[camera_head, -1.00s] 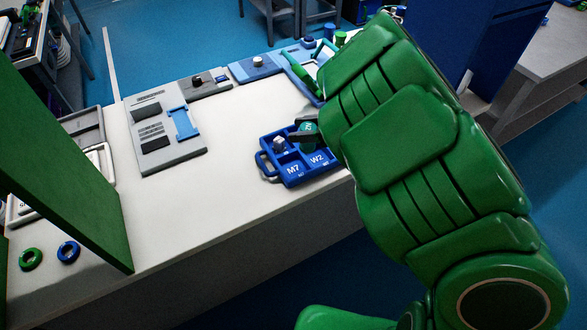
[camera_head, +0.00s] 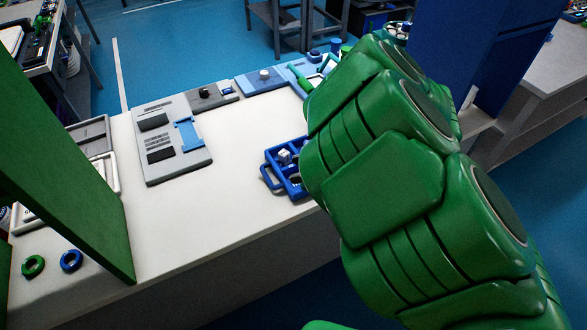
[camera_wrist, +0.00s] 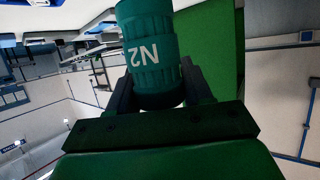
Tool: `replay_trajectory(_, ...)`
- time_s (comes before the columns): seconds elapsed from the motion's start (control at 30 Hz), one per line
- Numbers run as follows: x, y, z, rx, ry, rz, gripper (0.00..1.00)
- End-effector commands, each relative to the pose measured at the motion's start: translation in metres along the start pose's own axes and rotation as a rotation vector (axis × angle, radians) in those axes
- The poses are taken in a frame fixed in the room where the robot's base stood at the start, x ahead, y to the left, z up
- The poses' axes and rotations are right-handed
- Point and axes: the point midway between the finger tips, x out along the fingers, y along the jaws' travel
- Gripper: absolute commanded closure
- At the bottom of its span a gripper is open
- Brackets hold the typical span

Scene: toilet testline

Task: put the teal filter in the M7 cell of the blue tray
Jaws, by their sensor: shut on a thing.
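The teal filter (camera_wrist: 152,55), a ribbed cylinder marked N2, is held upside down in the picture of the wrist view. My gripper (camera_wrist: 155,92) is shut on it, one dark finger on each side. In the head view my green arm hides both the gripper and the filter. The blue tray (camera_head: 268,179) lies on the white bench, partly hidden by my arm. A small white-topped item (camera_head: 285,156) sits in its far left cell. The M7 and W2 labels cannot be read now.
A grey panel device (camera_head: 172,140) and flat boxes (camera_head: 212,97) stand along the bench's far side. A green ring (camera_head: 33,266) and a blue ring (camera_head: 71,260) lie at the near left. A green board (camera_head: 70,190) rises at the left. The bench's middle is clear.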

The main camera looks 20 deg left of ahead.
Motion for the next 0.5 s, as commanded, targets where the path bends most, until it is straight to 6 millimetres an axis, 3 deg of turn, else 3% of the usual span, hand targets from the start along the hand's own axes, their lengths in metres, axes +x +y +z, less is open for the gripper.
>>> replay_trajectory(0.5,0.031,0.053,0.022,0.003,0.002,0.000,0.82)
